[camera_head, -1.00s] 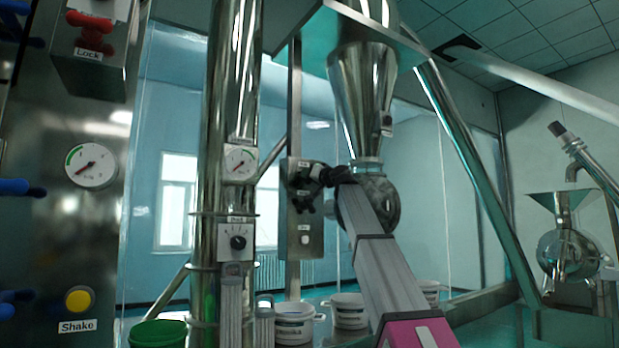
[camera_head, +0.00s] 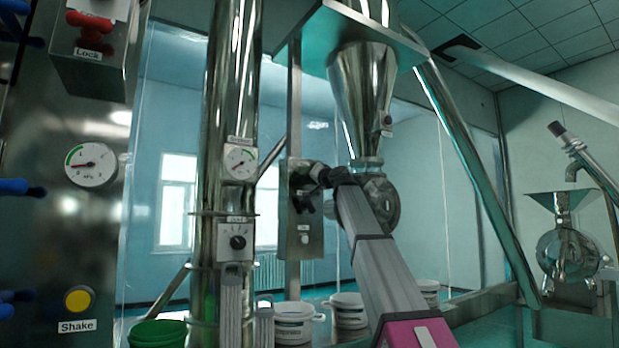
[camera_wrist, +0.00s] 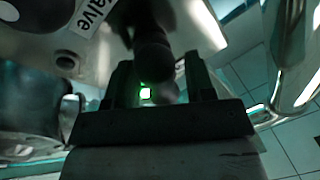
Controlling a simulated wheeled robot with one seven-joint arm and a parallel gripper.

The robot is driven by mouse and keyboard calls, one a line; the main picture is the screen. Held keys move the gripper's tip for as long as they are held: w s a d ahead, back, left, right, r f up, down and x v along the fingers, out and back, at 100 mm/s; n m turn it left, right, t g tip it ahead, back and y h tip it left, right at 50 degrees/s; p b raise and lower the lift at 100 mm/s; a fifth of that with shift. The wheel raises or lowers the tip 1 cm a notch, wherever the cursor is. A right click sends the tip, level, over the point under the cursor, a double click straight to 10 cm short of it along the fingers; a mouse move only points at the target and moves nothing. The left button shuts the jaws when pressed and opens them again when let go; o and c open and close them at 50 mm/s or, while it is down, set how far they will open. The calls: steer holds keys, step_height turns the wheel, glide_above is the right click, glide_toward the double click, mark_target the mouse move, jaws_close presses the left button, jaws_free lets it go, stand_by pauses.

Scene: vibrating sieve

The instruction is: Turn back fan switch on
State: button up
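A narrow metal control panel (camera_head: 301,228) hangs on a post in the middle of the head view. It carries small white labels, dark knobs and a small white switch (camera_head: 304,239); the labels are too small to read there, so I cannot tell which control is the back fan switch. My gripper (camera_head: 314,179) is at the panel's upper right edge. In the wrist view, the two dark fingers (camera_wrist: 160,82) stand apart with a rounded black handle (camera_wrist: 152,48) in front of and between them. A label ending in "alve" (camera_wrist: 92,15) sits beside it. A green light (camera_wrist: 145,93) glows between the fingers.
A tall steel pipe (camera_head: 229,100) with a gauge and dial stands left of the panel. A hopper (camera_head: 362,95) is close behind my arm on the right. A cabinet with a yellow Shake button (camera_head: 79,299) fills the left. White buckets (camera_head: 293,322) stand below.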

steer(key=v, duration=1)
steer(key=shift+s+d, duration=0.3)
steer(key=shift+f, duration=0.1)
